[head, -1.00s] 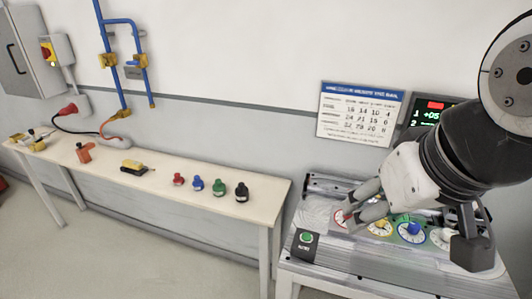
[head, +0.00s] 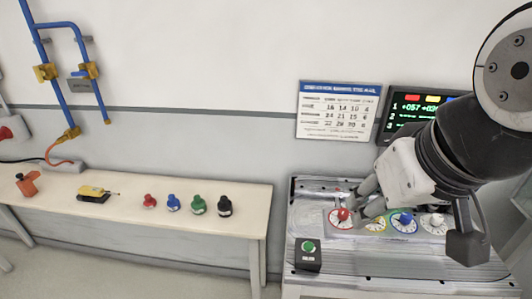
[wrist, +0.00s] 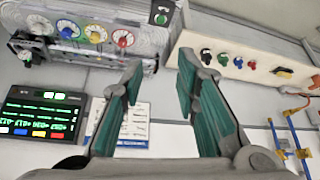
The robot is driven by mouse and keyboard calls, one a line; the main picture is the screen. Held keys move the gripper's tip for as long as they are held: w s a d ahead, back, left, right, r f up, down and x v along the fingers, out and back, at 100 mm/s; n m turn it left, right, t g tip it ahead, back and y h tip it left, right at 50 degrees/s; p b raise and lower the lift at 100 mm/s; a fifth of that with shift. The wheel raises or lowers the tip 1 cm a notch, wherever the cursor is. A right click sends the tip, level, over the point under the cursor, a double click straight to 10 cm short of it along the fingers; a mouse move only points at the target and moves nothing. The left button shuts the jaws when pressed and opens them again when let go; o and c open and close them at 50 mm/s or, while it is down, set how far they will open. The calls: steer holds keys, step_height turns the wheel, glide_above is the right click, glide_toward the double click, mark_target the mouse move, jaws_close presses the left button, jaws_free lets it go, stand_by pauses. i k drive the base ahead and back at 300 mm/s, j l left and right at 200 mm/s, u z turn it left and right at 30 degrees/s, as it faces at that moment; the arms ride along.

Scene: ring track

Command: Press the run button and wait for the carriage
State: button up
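The run button (head: 308,248) is a green round cap on a small black box at the front left corner of the grey machine bench (head: 340,266). The box also shows at the top of the wrist view (wrist: 162,12). My gripper (head: 362,203) is over the bench, behind and right of the button and apart from it. In the wrist view my gripper (wrist: 157,80) has its two green-padded fingers wide apart with nothing between them. I cannot make out which part is the carriage; my gripper and arm cover some of the bench.
Red, yellow, blue and white dials (head: 403,222) line the bench. A lit display (head: 410,112) and a calendar (head: 337,110) are on the wall behind. At left, a pale table (head: 130,212) bears several coloured knobs (head: 198,205) and a yellow tool (head: 93,194). A gap separates table and bench.

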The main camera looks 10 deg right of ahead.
mark_target(308, 246)
steer(key=l, duration=0.4)
steer(key=k+l+u, duration=0.1)
steer(key=l, duration=0.35)
steer(key=k+l, duration=0.1)
steer(key=l, duration=0.3)
steer(key=u, duration=0.05)
